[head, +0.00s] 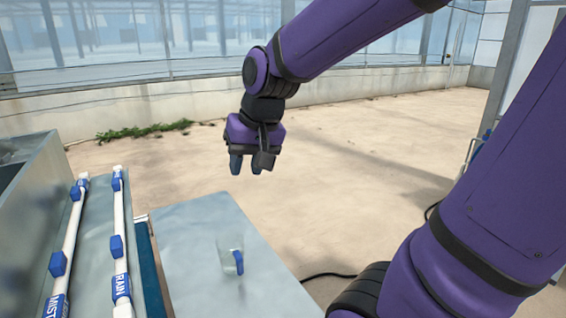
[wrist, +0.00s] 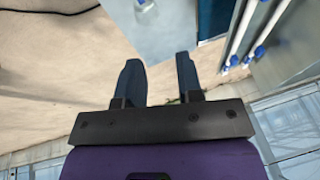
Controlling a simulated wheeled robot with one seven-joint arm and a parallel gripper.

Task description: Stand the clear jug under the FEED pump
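The clear jug (head: 228,258) stands upright on the grey metal table in the head view, with its blue handle to the right. In the wrist view the jug (wrist: 142,3) is cut off at the top edge. My gripper (head: 249,166) hangs above and behind the table's far edge, well apart from the jug. Its two fingers (wrist: 159,76) are spread with nothing between them in the wrist view. No FEED pump or FEED label shows in either view; the pipes in view read MIST and RAIN.
The grey table (head: 185,225) is bare apart from the jug. The white RAIN pipe (head: 119,225) and MIST pipe (head: 70,235) with blue fittings run along a metal panel at left. A dark cable (head: 325,276) lies on the floor right of the table. The floor beyond is open.

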